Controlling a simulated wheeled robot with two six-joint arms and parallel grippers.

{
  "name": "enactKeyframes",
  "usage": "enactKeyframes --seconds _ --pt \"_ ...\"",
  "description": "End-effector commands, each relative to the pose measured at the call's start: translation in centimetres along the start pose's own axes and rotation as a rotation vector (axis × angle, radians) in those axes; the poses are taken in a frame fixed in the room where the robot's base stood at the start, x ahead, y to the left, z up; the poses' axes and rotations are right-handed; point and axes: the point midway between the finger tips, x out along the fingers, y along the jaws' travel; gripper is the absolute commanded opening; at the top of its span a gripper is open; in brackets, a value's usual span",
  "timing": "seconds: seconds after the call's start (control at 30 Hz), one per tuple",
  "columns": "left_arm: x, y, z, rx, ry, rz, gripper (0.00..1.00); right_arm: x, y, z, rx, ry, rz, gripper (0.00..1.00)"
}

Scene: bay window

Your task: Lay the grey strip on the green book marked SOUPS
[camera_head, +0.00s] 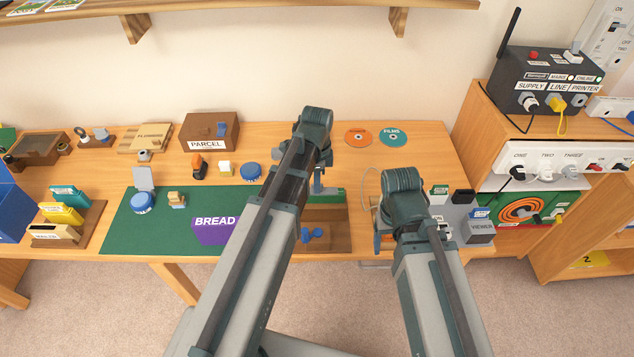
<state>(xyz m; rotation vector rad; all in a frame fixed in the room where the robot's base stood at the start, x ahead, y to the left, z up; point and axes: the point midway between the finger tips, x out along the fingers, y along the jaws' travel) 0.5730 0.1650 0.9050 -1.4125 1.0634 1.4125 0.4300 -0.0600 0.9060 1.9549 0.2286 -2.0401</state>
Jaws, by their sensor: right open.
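I cannot make out any book marked SOUPS. A green edge (334,193) shows by the wooden tray (340,243), partly behind my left arm, and no lettering on it is visible. A purple book marked BREAD (212,231) lies at the front of the green mat (118,226). I cannot pick out the grey strip for sure. My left gripper (318,188) points down over the back of the tray, and its jaws are too small and covered to read. My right gripper (379,241) is open beside the tray's right side, near the table's front edge.
A brown box marked PARCEL (209,132) stands at the back. Orange (358,138) and teal (393,139) discs lie at the back right. A grey viewer (480,231) is right of my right gripper. A shelf unit (466,120) with cables bounds the right.

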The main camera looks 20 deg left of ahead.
Motion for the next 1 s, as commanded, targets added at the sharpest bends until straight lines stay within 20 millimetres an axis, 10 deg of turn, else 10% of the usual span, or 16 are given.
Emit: enactKeyframes --seconds 0.2,1.0 --pt "0.0 0.0 0.0 0.0 0.0 0.0 0.48 0.0 0.0 0.0 0.0 0.0 0.0 0.72" --pt "-2.6 0.0 0.0 0.0 0.0 0.0 0.48 -2.6 0.2 0.1 0.0 0.0 0.0 0.72"
